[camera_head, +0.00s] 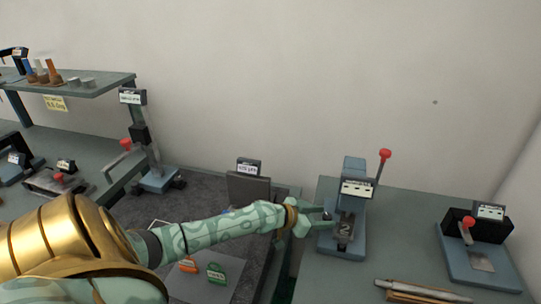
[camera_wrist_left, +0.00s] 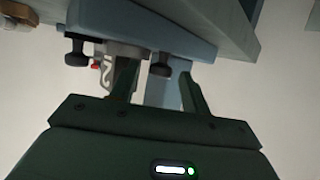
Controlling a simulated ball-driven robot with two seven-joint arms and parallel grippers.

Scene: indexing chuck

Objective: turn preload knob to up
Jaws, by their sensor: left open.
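A blue-grey device (camera_head: 355,190) with a white label and a red-knobbed lever stands on the bench right of centre. My left gripper (camera_head: 324,219) reaches it from the left, its fingertips close to the device's left side. In the left wrist view my open left gripper (camera_wrist_left: 158,74) has a small black knob (camera_wrist_left: 160,65) between its two fingertips. A second black knob (camera_wrist_left: 75,54) is left of the fingers in that view. I cannot tell which is the preload knob or which way it points. Contact with the knob cannot be made out. My right gripper is not in view.
Another device with a red knob (camera_head: 472,245) stands at the right, and a tall one (camera_head: 158,178) at the left. Long metal tools (camera_head: 415,291) lie at the front right. Orange and green tagged items (camera_head: 216,273) lie below my arm. A shelf (camera_head: 80,86) is upper left.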

